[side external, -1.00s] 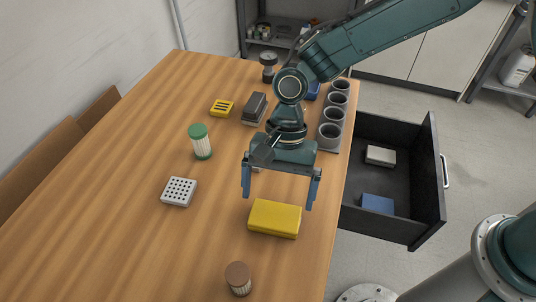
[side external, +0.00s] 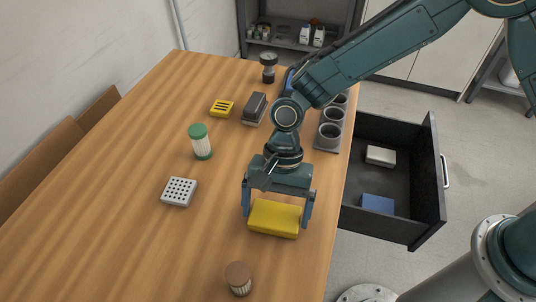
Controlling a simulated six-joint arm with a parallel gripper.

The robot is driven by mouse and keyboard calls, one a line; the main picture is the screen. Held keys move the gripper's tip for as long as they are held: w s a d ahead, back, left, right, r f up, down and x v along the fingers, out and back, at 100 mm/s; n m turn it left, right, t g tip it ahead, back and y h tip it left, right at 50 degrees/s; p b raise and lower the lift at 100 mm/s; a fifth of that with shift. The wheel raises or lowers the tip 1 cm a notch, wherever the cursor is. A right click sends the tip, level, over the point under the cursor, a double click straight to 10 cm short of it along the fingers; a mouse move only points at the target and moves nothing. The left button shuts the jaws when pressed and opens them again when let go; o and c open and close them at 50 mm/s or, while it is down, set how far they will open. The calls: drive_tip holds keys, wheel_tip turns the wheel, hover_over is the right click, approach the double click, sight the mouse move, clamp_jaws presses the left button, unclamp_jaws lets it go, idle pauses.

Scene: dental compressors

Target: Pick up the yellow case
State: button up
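The yellow case (side external: 274,218) lies flat on the wooden table near its right edge. My gripper (side external: 276,217) is lowered over the case from behind, with one blue finger at its left end and the other at its right end. The fingers are spread wide, about as wide as the case is long. The left finger is close to the case's left end, and a small gap seems to show at the right. I cannot tell whether either finger touches it. The case rests on the table.
A brown-capped jar (side external: 238,277) stands in front of the case. A white perforated block (side external: 179,192) and a green-capped jar (side external: 200,142) are to the left. A grey holder with cups (side external: 330,135) stands behind. An open drawer (side external: 398,155) holds a white and a blue box.

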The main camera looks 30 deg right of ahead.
sight(276, 212)
drive_tip(key=c, duration=0.6)
drive_tip(key=shift+o, duration=0.2)
drive_tip(key=shift+r, duration=0.15)
wheel_tip(276, 212, up, 20)
idle(0.7)
